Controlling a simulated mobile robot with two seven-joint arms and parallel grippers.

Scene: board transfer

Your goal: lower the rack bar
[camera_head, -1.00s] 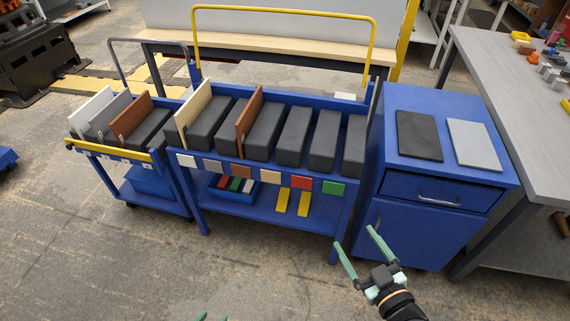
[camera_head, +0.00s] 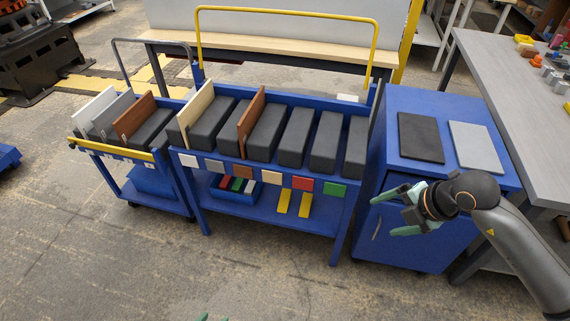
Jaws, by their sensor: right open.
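A yellow bar (camera_head: 112,150) runs across the front top edge of the small blue rack cart (camera_head: 178,188) at the left. Behind it, white, grey and brown boards stand between dark blocks. A tall yellow hoop (camera_head: 285,12) rises behind the larger blue rack. My right gripper (camera_head: 382,215) is open and empty, pointing left in front of the blue cabinet, far to the right of the yellow bar. Of my left gripper, only a green tip (camera_head: 204,317) shows at the bottom edge; the rest is out of frame.
The larger blue rack (camera_head: 262,212) holds dark blocks, a cream board (camera_head: 196,108) and a brown board (camera_head: 250,122). The blue cabinet (camera_head: 400,100) carries a black plate and a grey plate. A grey table (camera_head: 510,90) stands at right. The floor in front is clear.

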